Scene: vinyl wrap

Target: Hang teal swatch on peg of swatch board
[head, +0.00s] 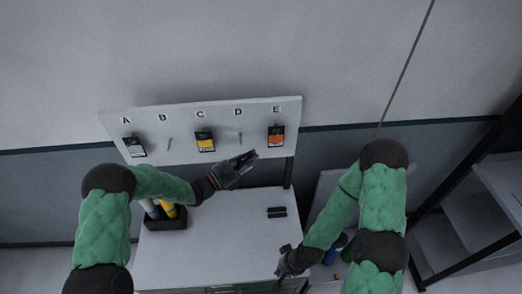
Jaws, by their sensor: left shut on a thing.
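The white swatch board (180,118) stands at the back with pegs lettered A to E. A dark swatch (134,147) hangs at A, a yellow one (205,142) at C and an orange-red one (276,137) at E. The peg at B (170,144) and the peg at D (240,138) are bare. My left gripper (240,164) is shut on a small dark thing in front of the board, below D. I cannot make out its teal colour; the gripper partly hides it. My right gripper (284,270) is low at the cabinet's front right edge; its jaw state is unclear.
A white cabinet top (215,235) lies below the board, mostly clear. A black caddy (165,223) with blue and yellow rolls stands at its left, and a black item (277,211) lies at its right. Dark-framed shelves (470,215) stand far right.

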